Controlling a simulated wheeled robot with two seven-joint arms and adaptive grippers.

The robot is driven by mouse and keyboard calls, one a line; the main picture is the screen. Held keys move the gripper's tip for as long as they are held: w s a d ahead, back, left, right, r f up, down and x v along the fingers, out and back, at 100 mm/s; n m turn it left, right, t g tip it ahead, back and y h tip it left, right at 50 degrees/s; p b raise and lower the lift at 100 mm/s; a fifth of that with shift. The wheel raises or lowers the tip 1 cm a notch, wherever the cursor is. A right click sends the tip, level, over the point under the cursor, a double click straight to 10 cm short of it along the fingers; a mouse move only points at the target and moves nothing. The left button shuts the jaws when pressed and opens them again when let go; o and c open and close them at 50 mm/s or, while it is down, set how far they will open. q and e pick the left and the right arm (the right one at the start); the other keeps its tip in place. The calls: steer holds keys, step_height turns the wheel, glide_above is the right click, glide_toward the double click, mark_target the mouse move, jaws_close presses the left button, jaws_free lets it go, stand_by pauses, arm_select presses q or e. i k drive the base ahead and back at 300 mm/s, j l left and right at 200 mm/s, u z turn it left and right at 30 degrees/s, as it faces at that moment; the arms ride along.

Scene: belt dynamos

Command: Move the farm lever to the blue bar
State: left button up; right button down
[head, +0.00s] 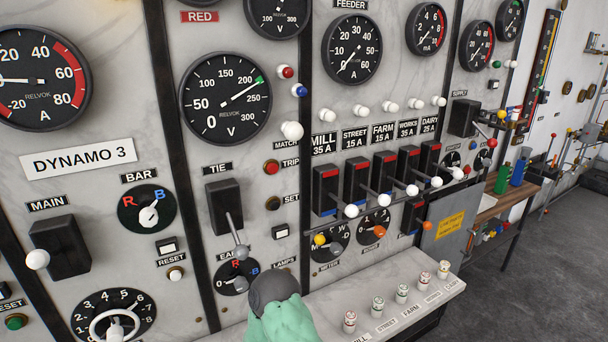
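The farm lever is the third in a row of several feeder switches, under the label FARM 15 A (383,133). It is a thin rod from a black switch block (383,173) and ends in a white knob (412,190). The rod points outward and down to the right in the picture. A red bar (389,158) shows at the top of the block. The blue bar is at the block's lower end, small and partly hidden by the levers, so the gap between lever and bar cannot be judged.
The similar street knob (386,200) and works knob (436,183) stand close on either side. Gauges and white knobs are above, rotary dials below. A sloping ledge (385,310) with small labelled pegs juts out under the switches. Grey floor (540,270) is open at right.

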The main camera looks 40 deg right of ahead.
mark_target(412, 190)
steer(key=z, duration=2.3)
steer(key=i+l+z, duration=0.5)
steer(key=i+l, duration=0.15)
steer(key=l, duration=0.15)
